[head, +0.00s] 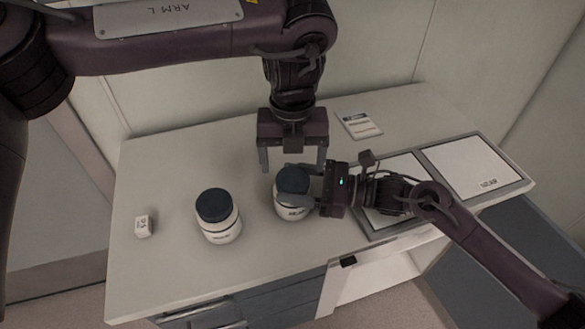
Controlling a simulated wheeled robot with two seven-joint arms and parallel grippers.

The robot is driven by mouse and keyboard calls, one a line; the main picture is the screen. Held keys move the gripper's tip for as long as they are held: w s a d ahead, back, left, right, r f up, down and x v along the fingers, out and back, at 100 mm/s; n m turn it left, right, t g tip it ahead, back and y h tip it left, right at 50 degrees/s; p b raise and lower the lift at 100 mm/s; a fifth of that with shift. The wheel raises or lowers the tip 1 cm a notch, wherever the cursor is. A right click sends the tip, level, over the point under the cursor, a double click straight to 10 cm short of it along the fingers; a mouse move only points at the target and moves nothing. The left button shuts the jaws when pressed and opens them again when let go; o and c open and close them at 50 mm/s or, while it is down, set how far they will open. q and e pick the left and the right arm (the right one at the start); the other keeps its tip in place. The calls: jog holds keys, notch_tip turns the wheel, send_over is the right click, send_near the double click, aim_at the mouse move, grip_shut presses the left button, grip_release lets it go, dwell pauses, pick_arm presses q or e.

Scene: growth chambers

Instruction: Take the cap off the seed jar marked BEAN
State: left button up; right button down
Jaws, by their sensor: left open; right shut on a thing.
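Two white jars with dark blue caps stand upright on the bench. One jar (219,230) stands apart, left of centre, with its cap (213,204) on. The other jar (290,212) is at centre with its cap (292,179) on. The label print on both is too small to read, so I cannot tell which is BEAN. My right gripper (299,188) is shut on the centre jar, coming from the right side. My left gripper (294,170) is open, pointing down just behind and above the centre jar's cap, its fingers apart on either side.
A small white block (143,226) with print lies at the bench's left. A white card (360,125) lies at the back. Two grey-framed white panels sit on the right, one marked (472,166), the other (400,172) partly behind my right arm.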

aim_at(293, 179)
pick_arm(q)
jog(key=shift+r, duration=0.5)
jog(key=shift+c, duration=0.3)
notch_tip(293, 179, up, 2)
jog(key=m, duration=0.4)
jog(key=shift+r, duration=0.1)
jog(key=shift+s+r+m, duration=0.1)
jog(key=shift+r+m, duration=0.25)
jog(key=shift+m, duration=0.45)
jog(key=shift+f, duration=3.9)
jog(key=c, duration=1)
jog(key=n, duration=0.4)
jog(key=shift+r, duration=0.1)
